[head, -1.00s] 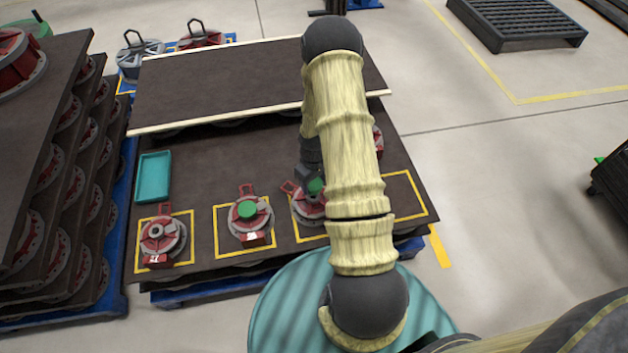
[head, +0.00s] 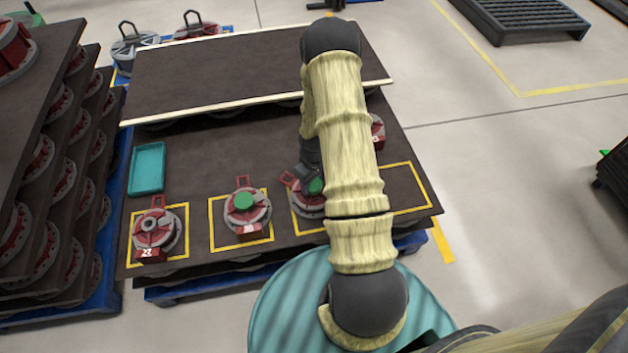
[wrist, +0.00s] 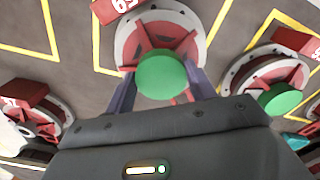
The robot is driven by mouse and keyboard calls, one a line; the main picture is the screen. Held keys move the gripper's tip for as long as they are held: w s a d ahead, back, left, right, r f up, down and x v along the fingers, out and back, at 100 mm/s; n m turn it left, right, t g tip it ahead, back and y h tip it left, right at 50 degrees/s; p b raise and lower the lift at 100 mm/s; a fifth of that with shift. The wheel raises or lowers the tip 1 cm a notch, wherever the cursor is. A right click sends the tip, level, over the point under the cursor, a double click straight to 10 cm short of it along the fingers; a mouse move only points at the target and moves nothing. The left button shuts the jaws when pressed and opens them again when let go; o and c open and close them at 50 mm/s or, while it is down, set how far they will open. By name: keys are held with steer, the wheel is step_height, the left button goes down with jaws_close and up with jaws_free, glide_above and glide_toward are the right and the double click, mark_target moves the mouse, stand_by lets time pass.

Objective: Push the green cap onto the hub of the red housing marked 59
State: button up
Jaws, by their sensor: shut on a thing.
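The red housing (head: 303,203) sits in a yellow square on the dark board, partly hidden behind my arm in the head view. It fills the top middle of the wrist view (wrist: 190,27), and its red label (wrist: 122,8) is cut off by the picture edge and seems to read 59. My gripper (wrist: 160,88) is shut on the green cap (wrist: 162,75), one finger on each side. The cap is over the middle of the housing and hides the hub. I cannot tell whether it touches or sits on the hub. The cap also shows in the head view (head: 316,187).
A neighbouring red housing (head: 262,212) carries another green cap (head: 243,202). Left of it is a housing marked 27 (head: 172,229) with a bare hub. A teal tray (head: 148,168) lies behind them. Another housing (head: 377,130) is partly behind my arm. The right yellow square is empty.

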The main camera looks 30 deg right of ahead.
steer(key=shift+f, duration=0.4)
steer(key=o, duration=1)
steer(key=shift+r, duration=0.1)
step_height(320, 180, up, 17)
steer(key=p, duration=0.4)
steer(key=shift+r, duration=0.1)
